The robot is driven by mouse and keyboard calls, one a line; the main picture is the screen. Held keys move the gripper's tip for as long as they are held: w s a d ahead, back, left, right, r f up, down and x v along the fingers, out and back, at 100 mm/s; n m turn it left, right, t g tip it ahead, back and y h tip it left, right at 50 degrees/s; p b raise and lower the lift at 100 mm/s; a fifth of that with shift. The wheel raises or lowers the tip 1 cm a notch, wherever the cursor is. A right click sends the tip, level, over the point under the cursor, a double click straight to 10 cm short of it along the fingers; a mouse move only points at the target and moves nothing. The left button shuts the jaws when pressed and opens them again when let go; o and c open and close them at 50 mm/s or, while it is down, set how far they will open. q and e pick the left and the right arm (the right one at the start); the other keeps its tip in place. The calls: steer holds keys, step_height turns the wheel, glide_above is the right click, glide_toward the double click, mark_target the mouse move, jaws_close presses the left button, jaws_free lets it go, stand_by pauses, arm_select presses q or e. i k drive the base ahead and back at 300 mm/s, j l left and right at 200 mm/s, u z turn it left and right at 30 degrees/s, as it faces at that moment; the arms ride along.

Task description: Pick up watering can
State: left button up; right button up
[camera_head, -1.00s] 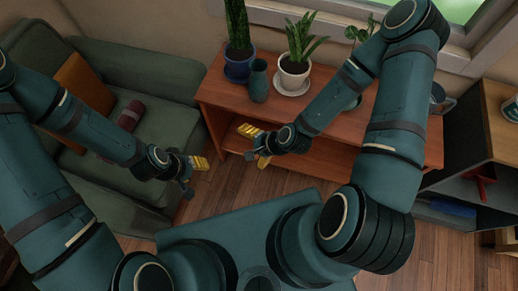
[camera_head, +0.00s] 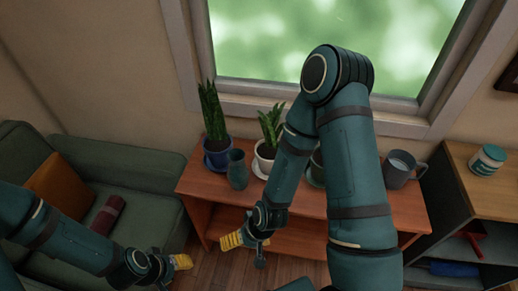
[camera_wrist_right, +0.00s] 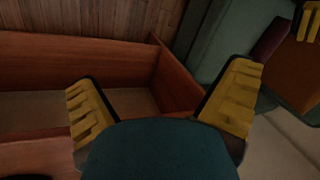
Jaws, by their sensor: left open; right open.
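A dark grey can with a side handle (camera_head: 398,169), which looks like the watering can, stands upright at the right end of the red-brown wooden shelf (camera_head: 200,183). My right arm passes in front of the shelf, left of the can. My right gripper (camera_head: 246,247) is open and empty, low before the shelf front and well left of the can. In the right wrist view its yellow-padded fingers (camera_wrist_right: 160,108) are spread over the shelf's compartments. My left gripper (camera_head: 173,268) is open and empty beside the sofa, far from the can.
A blue-potted plant (camera_head: 217,151), a dark vase (camera_head: 237,171) and a white-potted plant (camera_head: 264,160) stand on the shelf's left half. Another pot (camera_head: 316,170) is partly hidden by my right arm. A green sofa (camera_head: 135,175) is left; a cabinet with a jar (camera_head: 487,160) is right.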

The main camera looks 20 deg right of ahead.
mark_target(388, 168)
steer(key=z, duration=2)
steer(key=k+j+u, duration=0.1)
steer(key=u, duration=1.25)
steer(key=z, duration=1.45)
steer(key=i+l+z, duration=0.2)
steer(key=i+z, duration=0.15)
steer(key=i+l+z, duration=0.1)
steer(key=i+z, duration=0.25)
